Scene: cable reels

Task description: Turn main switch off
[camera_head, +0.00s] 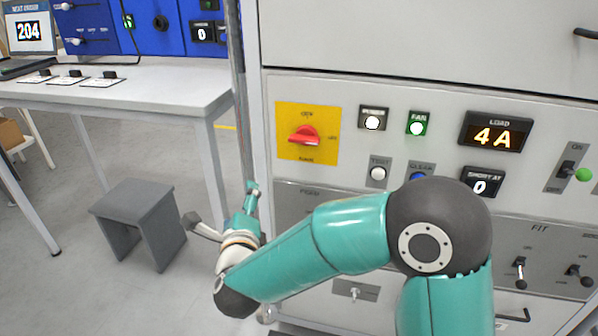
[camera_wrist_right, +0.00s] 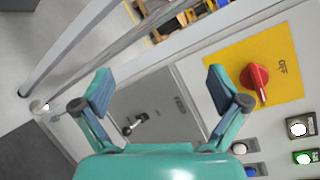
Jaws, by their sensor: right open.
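The main switch is a red rotary knob (camera_head: 305,135) on a yellow plate (camera_head: 290,152) at the left of the grey cabinet front. Its handle lies roughly level in the head view; the small labels around it are hard to read there. In the right wrist view the knob (camera_wrist_right: 256,80) is at the right, with an OFF label beside it. My right gripper (camera_head: 222,205) is open and empty, below and left of the knob in the head view. In the wrist view its fingers (camera_wrist_right: 160,90) stand apart, the right one near the plate. My left gripper is out of view.
The cabinet panel holds lamps (camera_head: 372,122), a LOAD display (camera_head: 494,133) reading 4A and toggle switches (camera_head: 519,273). A grey stool (camera_head: 138,205) stands on the floor at left. A white bench (camera_head: 150,85) is behind it. A latch (camera_wrist_right: 134,124) shows between my fingers in the wrist view.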

